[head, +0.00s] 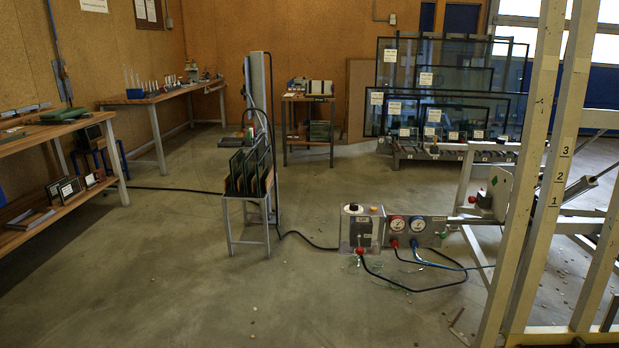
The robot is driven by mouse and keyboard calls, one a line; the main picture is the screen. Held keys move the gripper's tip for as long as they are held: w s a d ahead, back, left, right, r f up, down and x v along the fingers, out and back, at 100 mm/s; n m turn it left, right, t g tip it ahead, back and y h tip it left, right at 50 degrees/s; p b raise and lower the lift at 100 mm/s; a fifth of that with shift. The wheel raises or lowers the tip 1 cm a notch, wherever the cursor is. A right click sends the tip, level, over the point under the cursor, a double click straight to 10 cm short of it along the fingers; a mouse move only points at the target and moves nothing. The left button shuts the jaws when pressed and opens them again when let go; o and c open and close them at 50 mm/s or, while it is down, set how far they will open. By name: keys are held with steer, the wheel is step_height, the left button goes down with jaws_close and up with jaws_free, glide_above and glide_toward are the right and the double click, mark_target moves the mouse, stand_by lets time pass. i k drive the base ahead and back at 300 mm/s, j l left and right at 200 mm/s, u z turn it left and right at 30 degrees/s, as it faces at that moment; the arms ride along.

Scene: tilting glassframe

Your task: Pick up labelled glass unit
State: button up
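Several dark-framed glass units with white labels stand on a rack (440,153) at the back right. One large labelled unit (455,52) is at the back, with smaller ones (441,120) in front. More dark-framed panes (248,168) stand upright on a small stool-like stand in the middle; I cannot make out labels on them. Small framed pieces with white labels (68,189) stand on the lower shelf at the left. Which unit the task means cannot be told. My gripper is not in view.
A workbench (40,147) stands at the left, another (172,92) behind it. A pale tilting frame (540,180) fills the right. The front-left floor is clear.

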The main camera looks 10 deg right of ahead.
mark_target(453, 137)
steer(key=i+u, duration=0.3)
steer(key=i, duration=0.25)
steer(key=i+u, duration=0.35)
steer(key=i, duration=0.2)
steer(key=i+l+u, duration=0.1)
steer(key=i+u, duration=0.3)
steer(key=i, duration=3.3)
steer(key=i+j+z, duration=0.1)
steer(key=i, duration=0.5)
steer(key=i+j, duration=0.2)
steer(key=i, duration=0.4)
steer(key=i+z, duration=0.35)
steer(key=i, duration=0.2)
steer(key=i+z, duration=0.35)
steer(key=i, duration=0.2)
steer(key=i+z, duration=0.3)
steer(key=i, duration=0.25)
steer(key=i+z, duration=0.25)
steer(key=i, duration=0.3)
steer(key=i+z, duration=0.15)
steer(key=i, duration=0.45)
steer(key=i+j+z, duration=0.1)
steer(key=i, duration=0.55)
